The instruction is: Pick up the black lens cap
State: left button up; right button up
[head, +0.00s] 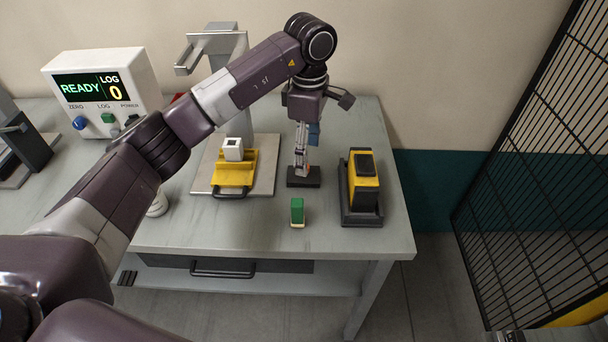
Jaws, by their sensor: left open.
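I cannot pick out a black lens cap for certain. The small black part (365,164) on top of the yellow-and-black device (364,190) is dark, but its nature is unclear. My left gripper (314,125) points down over the back right of the table, above a small black base (303,177), and is open. A slim pale upright part (301,150) stands on that base, partly overlapped by the gripper; contact cannot be told.
The grey table (240,235) holds a green block (297,211), a yellow tray (233,181) with a white block (233,149), and a display box (98,95) reading READY and LOG 0. A black mesh fence (540,180) stands right.

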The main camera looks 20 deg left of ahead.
pick_arm(q)
jog(key=f, duration=0.1)
jog(key=f+p, duration=0.1)
jog(key=f, duration=0.1)
jog(key=f+p, duration=0.1)
jog(key=f, duration=0.1)
jog(key=shift+s+a, duration=0.1)
jog(key=shift+a, duration=0.3)
jog(key=shift+f, duration=0.45)
jog(key=shift+c, duration=0.2)
jog(key=c, duration=1.1)
jog(key=shift+r, duration=0.1)
